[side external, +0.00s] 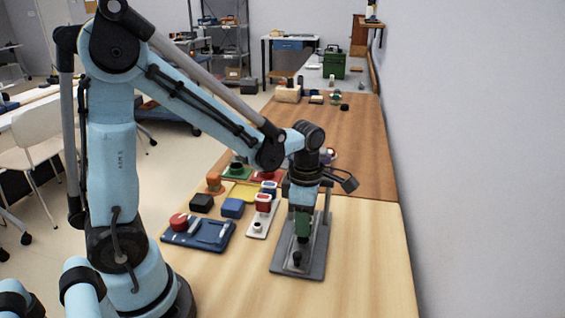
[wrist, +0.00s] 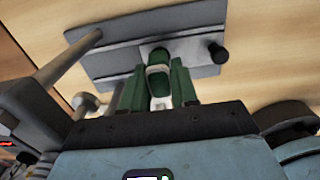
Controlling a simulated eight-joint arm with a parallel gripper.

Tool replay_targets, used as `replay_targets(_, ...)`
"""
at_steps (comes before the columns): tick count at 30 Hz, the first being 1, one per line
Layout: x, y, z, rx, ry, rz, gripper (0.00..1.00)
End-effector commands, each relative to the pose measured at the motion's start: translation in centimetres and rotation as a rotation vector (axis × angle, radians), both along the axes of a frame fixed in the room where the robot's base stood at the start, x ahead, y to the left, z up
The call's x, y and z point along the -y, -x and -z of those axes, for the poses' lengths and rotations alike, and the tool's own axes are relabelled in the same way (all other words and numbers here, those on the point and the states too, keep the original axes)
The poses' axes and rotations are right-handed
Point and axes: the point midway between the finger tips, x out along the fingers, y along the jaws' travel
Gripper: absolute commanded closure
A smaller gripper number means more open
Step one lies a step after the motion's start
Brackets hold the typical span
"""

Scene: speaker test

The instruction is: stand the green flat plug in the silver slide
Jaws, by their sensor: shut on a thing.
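My gripper (side external: 303,228) points down over the silver slide (side external: 285,268), a grey base plate with upright rods and a black knob near its front end. In the wrist view, my gripper (wrist: 156,92) has its green fingers shut on the green flat plug (wrist: 159,56), which shows between them with a pale band across it. The slide's grey plate (wrist: 110,62) lies behind the plug in that view, with its knob to the right. The plug's lower end is hard to make out, and I cannot tell whether it touches the slide.
Left of the slide are a white strip (side external: 256,232) with a small knob and red block, a blue tray (side external: 212,241) with a red round piece, a black block (side external: 201,203) and a blue block (side external: 232,208). Bare table lies to the right, then a wall.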

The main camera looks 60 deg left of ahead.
Motion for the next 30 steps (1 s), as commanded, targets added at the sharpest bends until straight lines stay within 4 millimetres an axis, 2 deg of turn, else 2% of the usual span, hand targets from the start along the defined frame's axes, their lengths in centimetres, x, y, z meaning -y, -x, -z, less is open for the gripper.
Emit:
replay_targets(26, 0.00, -0.01, 0.37, 0.000, 0.000, 0.000, 0.99)
replay_targets(27, 0.01, -0.01, 0.36, 0.000, 0.000, 0.000, 0.70)
replay_targets(30, 0.00, -0.01, 0.36, 0.000, 0.000, 0.000, 0.55)
